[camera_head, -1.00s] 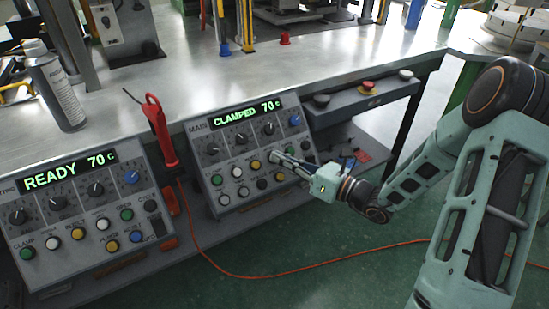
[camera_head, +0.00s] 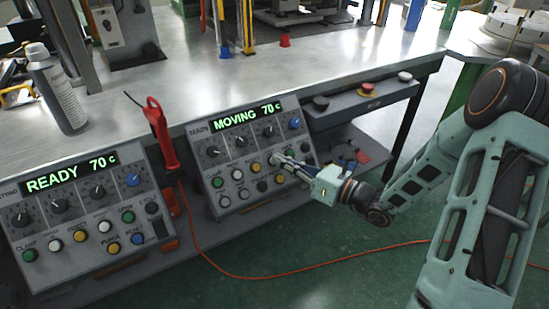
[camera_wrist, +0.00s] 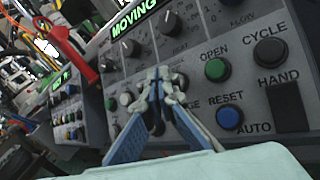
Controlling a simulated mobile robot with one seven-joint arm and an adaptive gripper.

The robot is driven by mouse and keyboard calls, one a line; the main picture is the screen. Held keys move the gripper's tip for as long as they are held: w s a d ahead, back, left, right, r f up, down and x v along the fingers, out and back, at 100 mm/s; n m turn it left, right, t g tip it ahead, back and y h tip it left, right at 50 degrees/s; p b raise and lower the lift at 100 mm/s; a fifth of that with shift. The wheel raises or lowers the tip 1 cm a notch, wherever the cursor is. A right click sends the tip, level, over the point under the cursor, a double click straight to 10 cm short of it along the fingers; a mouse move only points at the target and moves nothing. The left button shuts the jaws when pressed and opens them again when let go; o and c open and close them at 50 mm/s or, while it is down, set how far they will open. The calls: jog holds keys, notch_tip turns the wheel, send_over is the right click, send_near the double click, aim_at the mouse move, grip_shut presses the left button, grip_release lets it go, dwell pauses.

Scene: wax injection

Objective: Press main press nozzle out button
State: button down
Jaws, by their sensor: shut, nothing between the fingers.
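The main press panel (camera_head: 243,150) is a grey sloped box with a green display (camera_head: 247,115) reading "MOVING 70 c", dark knobs and coloured buttons. My gripper (camera_head: 275,158) is shut and empty. Its fingertips are at the upper button row, right of a yellow button (camera_head: 255,167). In the wrist view the closed fingertips (camera_wrist: 160,83) are in front of the panel, left of the green OPEN button (camera_wrist: 216,70). They hide the button behind them and its label. I cannot tell whether they touch it. The blue RESET button (camera_wrist: 229,117) is lower right of them.
A second panel (camera_head: 82,211) reading "READY 70 c" stands at left. A red-handled tool (camera_head: 159,132) hangs between the panels. A ledge with red and dark buttons (camera_head: 360,99) is at right. A spray can (camera_head: 58,92) stands on the metal table (camera_head: 200,90).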

jog(key=shift+s+d+r, duration=0.15)
jog(key=shift+r, duration=0.05)
jog(key=s+d+r+p, duration=0.2)
jog(key=s+r+p, duration=0.1)
jog(key=shift+p, duration=0.3)
dwell(0.4)
dwell(0.5)
